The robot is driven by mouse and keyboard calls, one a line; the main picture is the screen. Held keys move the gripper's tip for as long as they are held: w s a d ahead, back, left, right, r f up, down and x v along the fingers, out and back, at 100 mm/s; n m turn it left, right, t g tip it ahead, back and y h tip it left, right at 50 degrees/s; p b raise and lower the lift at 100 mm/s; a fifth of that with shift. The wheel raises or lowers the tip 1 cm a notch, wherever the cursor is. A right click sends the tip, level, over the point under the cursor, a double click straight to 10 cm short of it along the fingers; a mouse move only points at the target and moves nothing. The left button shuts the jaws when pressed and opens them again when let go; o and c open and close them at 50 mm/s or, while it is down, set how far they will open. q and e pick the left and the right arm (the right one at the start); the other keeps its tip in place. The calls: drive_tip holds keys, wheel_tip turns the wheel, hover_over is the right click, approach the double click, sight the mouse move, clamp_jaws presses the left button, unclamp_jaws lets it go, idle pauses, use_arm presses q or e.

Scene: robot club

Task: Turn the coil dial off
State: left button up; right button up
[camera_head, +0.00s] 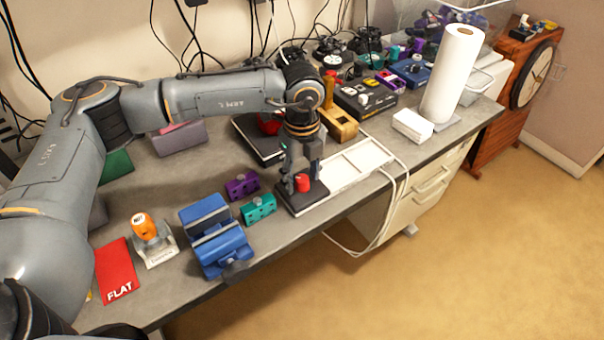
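A small red dial (303,183) sits on a black box (303,200) near the table's front edge; I take it to be the coil dial. My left arm reaches in from the left, and its gripper (302,178) points down over this box. Its two fingers are apart, one on each side of the red dial, with some gap visible. Whether a fingertip touches the dial is hard to tell at this size. Any marking on the dial is too small to read. My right gripper is not in view.
A white tray (350,165) lies right beside the black box. Teal (258,209) and purple (240,186) blocks and a blue vise (217,243) stand to the left. A wooden block (340,127) and a paper towel roll (452,75) stand farther back. A white cable hangs over the front edge.

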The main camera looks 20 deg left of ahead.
sight(302, 178)
use_arm(q)
wheel_tip(302, 178, up, 12)
idle(0.6)
